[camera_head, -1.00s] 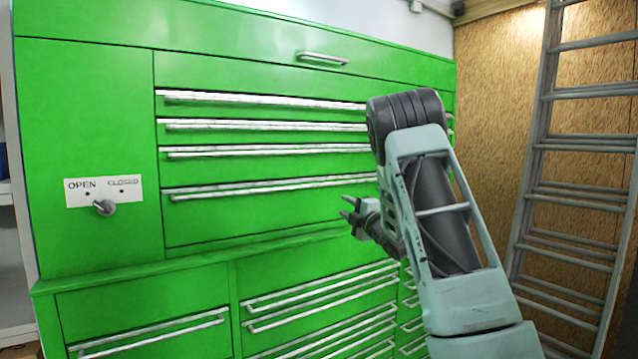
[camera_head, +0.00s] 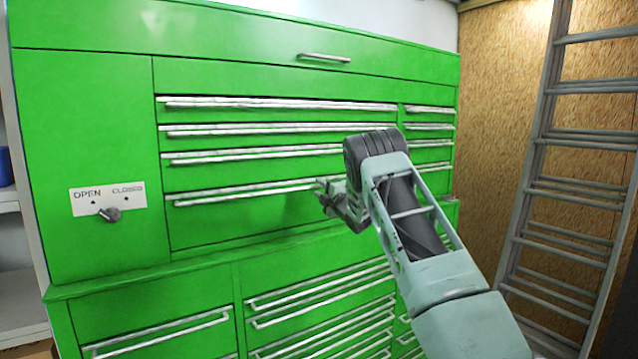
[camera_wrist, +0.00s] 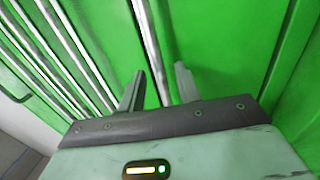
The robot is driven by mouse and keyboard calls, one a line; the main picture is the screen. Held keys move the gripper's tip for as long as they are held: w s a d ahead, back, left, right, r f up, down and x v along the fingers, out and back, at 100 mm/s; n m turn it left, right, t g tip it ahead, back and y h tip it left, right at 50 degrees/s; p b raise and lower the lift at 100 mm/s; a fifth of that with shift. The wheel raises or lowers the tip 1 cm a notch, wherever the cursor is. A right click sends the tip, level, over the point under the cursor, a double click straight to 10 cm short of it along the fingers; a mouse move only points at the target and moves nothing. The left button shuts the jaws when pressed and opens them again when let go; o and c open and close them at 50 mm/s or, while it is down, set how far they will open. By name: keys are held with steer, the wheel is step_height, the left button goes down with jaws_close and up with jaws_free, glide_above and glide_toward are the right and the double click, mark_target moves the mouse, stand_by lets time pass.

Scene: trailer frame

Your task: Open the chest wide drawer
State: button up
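The green chest (camera_head: 235,227) has a stack of wide drawers in its upper part, each with a long silver handle; all of them look shut. My gripper (camera_head: 322,192) is at the right part of the lowest upper wide drawer's handle (camera_head: 240,193). In the wrist view, the two fingers of my gripper (camera_wrist: 158,85) are apart, and one long handle (camera_wrist: 150,45) runs between them. I cannot tell whether the fingers touch it. My forearm hides part of the right side of the chest.
A knob (camera_head: 109,214) sits under an OPEN/CLOSED label on the left panel, turned toward neither word clearly. More drawers (camera_head: 320,305) fill the lower chest. A metal ladder (camera_head: 530,170) leans at the right by a wooden wall (camera_head: 490,100).

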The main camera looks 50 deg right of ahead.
steer(key=shift+w+d+r, duration=0.15)
steer(key=shift+w, duration=0.55)
jaws_close()
steer(key=shift+s, duration=0.1)
